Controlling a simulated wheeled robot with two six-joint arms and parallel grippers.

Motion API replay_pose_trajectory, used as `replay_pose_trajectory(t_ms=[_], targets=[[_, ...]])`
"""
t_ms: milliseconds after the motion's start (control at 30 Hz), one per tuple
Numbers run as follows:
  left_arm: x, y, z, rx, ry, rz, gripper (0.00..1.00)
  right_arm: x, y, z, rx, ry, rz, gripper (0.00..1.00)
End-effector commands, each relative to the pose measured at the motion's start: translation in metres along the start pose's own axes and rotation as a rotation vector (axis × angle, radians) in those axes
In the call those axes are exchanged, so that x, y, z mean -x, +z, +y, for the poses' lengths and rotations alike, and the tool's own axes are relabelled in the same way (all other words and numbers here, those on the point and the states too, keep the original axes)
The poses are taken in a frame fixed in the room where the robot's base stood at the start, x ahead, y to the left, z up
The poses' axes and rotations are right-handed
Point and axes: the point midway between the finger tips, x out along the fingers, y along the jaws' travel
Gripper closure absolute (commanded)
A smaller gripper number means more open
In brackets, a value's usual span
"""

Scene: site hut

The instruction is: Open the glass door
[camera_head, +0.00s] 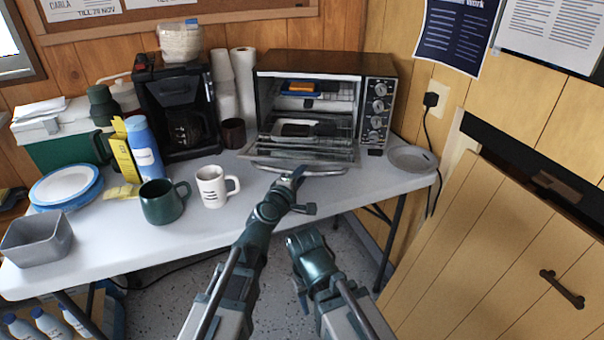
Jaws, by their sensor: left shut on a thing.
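The toaster oven (330,66) stands at the back of the white table, its front facing me. Its glass door (300,152) is hinged at the bottom and swung down, lying low in front of the oven opening. The metal handle bar (325,173) runs along the door's near edge. My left gripper (290,178) is shut on the handle and hides part of it. The racks inside are in plain view, with an orange and blue item (301,88) on the upper one. My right gripper (300,285) is lower, in front of the table, away from the oven; its fingers are unclear.
A white mug (212,188) and a dark green mug (160,203) stand left of my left arm. A coffee maker (180,115) is left of the oven. A grey plate (413,159) lies at the right end of the table (240,235). A wooden panel (490,260) fills the right.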

Motion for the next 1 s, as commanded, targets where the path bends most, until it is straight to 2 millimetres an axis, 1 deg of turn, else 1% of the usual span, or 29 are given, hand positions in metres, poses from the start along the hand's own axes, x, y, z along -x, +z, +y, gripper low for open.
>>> replay_pose_trajectory(t_ms=[100,133,200,300,600,733,867,1000], targets=[[0.000,0.000,0.000,-0.002,0.000,0.000,1.00,0.000,0.000,0.000,0.000,0.000,0.000,0.50],[0.000,0.000,0.000,-0.002,0.000,0.000,0.78,0.000,0.000,0.000,0.000,0.000,0.000,0.50],[0.000,0.000,0.000,-0.002,0.000,0.000,0.65,0.000,0.000,0.000,0.000,0.000,0.000,0.50],[0.000,0.000,0.000,-0.001,0.000,0.000,0.50,0.000,0.000,0.000,0.000,0.000,0.000,0.50],[0.001,0.000,0.000,0.000,0.000,0.000,0.50,0.000,0.000,0.000,0.000,0.000,0.000,0.50],[0.005,0.001,0.000,0.000,0.000,0.000,0.50,0.001,0.000,0.000,0.000,0.000,0.000,0.50],[0.015,0.003,0.001,0.000,0.000,0.001,0.50,0.002,0.000,0.000,0.000,0.000,0.000,0.50],[0.032,0.006,0.001,0.000,0.000,0.002,0.50,0.005,0.000,0.000,0.000,-0.001,0.000,0.50]])
